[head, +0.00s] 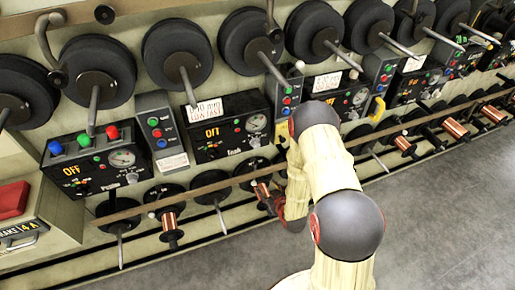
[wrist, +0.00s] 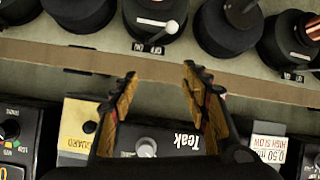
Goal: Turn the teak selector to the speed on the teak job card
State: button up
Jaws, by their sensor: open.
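The teak panel (head: 220,146) is a black box with an orange OFF display and a round dial in the head view. Its label shows upside down in the wrist view (wrist: 187,137). A pale round selector knob (wrist: 146,147) sits beside that label, between and beyond my fingertips; its pointer setting is too small to tell. It also shows in the head view (head: 255,142). A white card (head: 208,108) stands on the panel's top; its writing is hard to read. My gripper (wrist: 160,75) is open, empty and apart from the knob. In the head view my arm partly hides it.
A yellow GUARD plate (wrist: 75,127) lies left of my fingers in the wrist view. A white card marked 0.50 (wrist: 268,148) is to the right. A rail (head: 205,191) and spools (head: 170,222) run below the panels. Grey floor (head: 440,225) is clear.

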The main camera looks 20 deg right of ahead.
jog(key=w+r+t, duration=0.4)
jog(key=r, duration=0.4)
jog(key=n+t, duration=0.1)
jog(key=t, duration=0.1)
send_near(257, 146)
jog(key=w, duration=0.2)
jog(key=w+b, duration=0.1)
jog(key=w, duration=0.6)
jog(key=shift+w+f, duration=0.2)
jog(key=shift+c, duration=0.2)
jog(key=c, duration=1.1)
